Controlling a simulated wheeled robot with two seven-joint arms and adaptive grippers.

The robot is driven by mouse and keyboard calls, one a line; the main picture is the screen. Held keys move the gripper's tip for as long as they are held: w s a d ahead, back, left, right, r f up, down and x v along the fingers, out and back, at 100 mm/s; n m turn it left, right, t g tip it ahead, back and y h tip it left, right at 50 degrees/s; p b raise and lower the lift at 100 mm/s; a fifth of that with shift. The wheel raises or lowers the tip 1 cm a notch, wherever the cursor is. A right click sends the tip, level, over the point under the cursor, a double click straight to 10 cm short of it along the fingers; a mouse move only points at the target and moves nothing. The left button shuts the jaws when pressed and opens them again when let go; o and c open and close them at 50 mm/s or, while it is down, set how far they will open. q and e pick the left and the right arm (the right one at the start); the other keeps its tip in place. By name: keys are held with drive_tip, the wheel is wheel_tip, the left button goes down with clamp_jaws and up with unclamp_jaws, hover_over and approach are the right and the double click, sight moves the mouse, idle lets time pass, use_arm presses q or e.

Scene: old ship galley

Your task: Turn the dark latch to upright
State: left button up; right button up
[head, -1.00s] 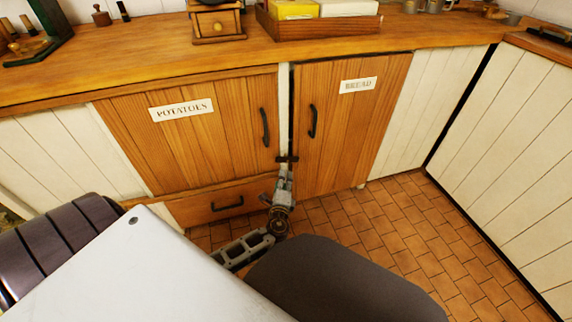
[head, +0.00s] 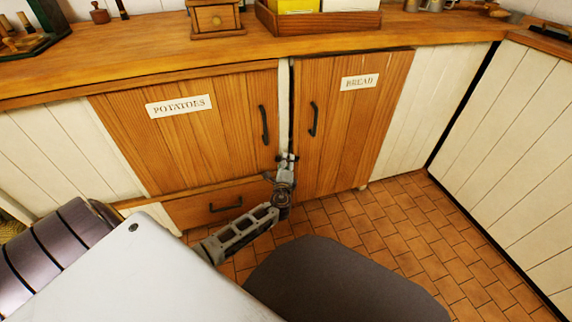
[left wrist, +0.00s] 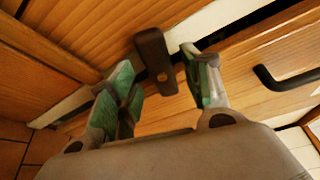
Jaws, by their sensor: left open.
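The dark latch (left wrist: 153,55) is a short bar with a pivot hole near one end, in the left wrist view. It lies across the pale post between the two wooden doors, so it is about level, not upright. My left gripper (head: 286,159) is at the latch in the head view and hides most of it. In the left wrist view the open green-padded fingers (left wrist: 160,66) stand on either side of the latch's near end. Whether either finger touches it I cannot tell. My right gripper is not in view.
The POTATOES door (head: 185,135) and BREAD door (head: 345,130) flank the post, each with a dark handle. A drawer (head: 205,205) is below the left door. The counter (head: 150,50) overhangs above. The tiled floor (head: 420,230) at right is clear.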

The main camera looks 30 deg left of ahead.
use_arm(q)
drive_tip(key=shift+w+a, duration=0.35)
drive_tip(key=shift+w, duration=0.25)
drive_tip(key=c, duration=1)
